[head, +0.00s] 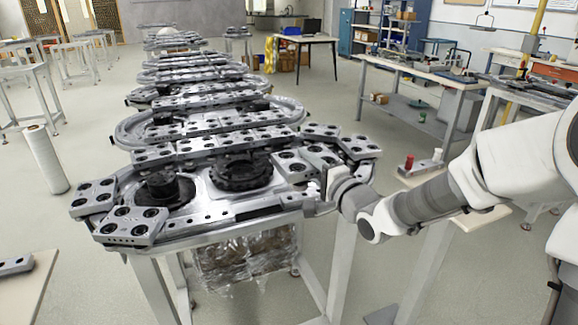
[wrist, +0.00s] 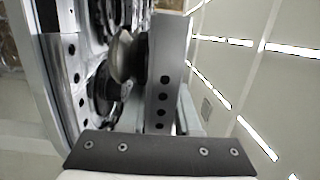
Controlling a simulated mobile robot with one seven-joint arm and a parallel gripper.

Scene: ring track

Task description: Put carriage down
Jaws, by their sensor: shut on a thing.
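My gripper (head: 322,192) is at the front right end of the nearest ring track (head: 240,212), with its fingers partly hidden in the head view. It is shut on a carriage, a grey metal block with dark round holes. In the wrist view the carriage (wrist: 165,85) stands just beyond the dark bolted plate of my gripper, beside a rounded roller. In the head view I cannot clearly separate the held carriage from the carriages (head: 293,166) close by at this end. Whether it touches the track is hidden.
Several carriages sit on the near track, including a pair (head: 130,225) at the front left. Dark round wheels (head: 242,173) lie inside the loop. More ring tracks stand behind. A side table (head: 415,178) with a red-topped part is at right. The track's front straight is mostly bare.

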